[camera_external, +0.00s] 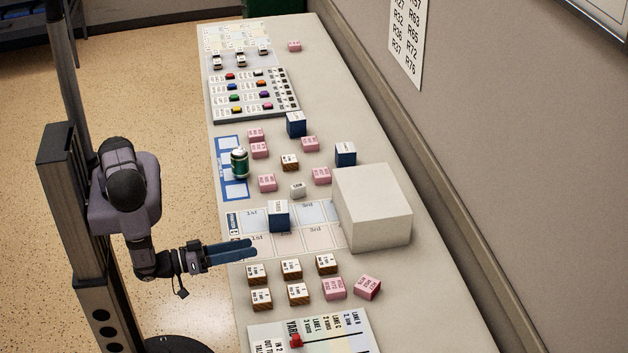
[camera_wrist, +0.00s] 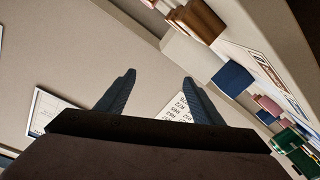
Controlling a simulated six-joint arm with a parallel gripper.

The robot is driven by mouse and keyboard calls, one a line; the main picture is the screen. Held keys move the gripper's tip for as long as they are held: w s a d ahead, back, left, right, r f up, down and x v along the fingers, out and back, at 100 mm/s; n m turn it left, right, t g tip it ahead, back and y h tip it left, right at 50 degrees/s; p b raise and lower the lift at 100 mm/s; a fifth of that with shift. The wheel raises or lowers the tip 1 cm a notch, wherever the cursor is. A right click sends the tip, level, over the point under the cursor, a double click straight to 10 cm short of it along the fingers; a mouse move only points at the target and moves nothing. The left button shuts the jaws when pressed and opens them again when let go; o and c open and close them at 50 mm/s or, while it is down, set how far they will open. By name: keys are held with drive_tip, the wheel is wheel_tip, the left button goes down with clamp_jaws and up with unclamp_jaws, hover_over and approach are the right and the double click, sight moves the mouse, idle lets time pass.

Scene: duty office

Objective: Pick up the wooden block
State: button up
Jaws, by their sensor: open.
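Another wooden block (camera_external: 290,162) stands farther back among pink blocks. My gripper (camera_external: 252,250) is open and empty, level with the table's left edge and just behind the two rows. In the wrist view my gripper (camera_wrist: 158,77) points toward the wall, with nothing between its fingers. Brown wooden blocks (camera_wrist: 202,18) show at that view's top.
A large white box (camera_external: 372,207) stands right of the marked card, with a blue block (camera_external: 278,216) on the card. Two pink blocks (camera_external: 334,288) sit beside the wooden rows. A lane board (camera_external: 310,334) is in front.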

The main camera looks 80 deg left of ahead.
sight(248, 272)
drive_tip(key=s+f+m+b, duration=0.1)
drive_tip(key=f+m+b, duration=0.1)
drive_tip(key=s+f+m+b, duration=0.1)
drive_tip(key=f+b, duration=0.1)
drive_tip(key=f, duration=0.1)
drive_tip(key=s+f+m+h+b, duration=0.1)
drive_tip(key=f+m+b, duration=0.1)
drive_tip(key=b, duration=0.1)
drive_tip(key=shift+s+d+f+m+g, duration=0.25)
drive_tip(key=shift+s+d+m+g, duration=0.05)
drive_tip(key=shift+s+d, duration=0.1)
drive_tip(key=shift+s+f+m+b, duration=0.2)
drive_tip(key=shift+f+m+b, duration=0.15)
drive_tip(key=shift+m, duration=0.15)
drive_tip(key=shift+w+p, duration=0.3)
drive_tip(key=shift+w, duration=0.75)
drive_tip(key=shift+w+a+r+p, duration=0.15)
drive_tip(key=shift+w+p, duration=0.6)
drive_tip(key=shift+w, duration=1.85)
drive_tip(key=c, duration=1.1)
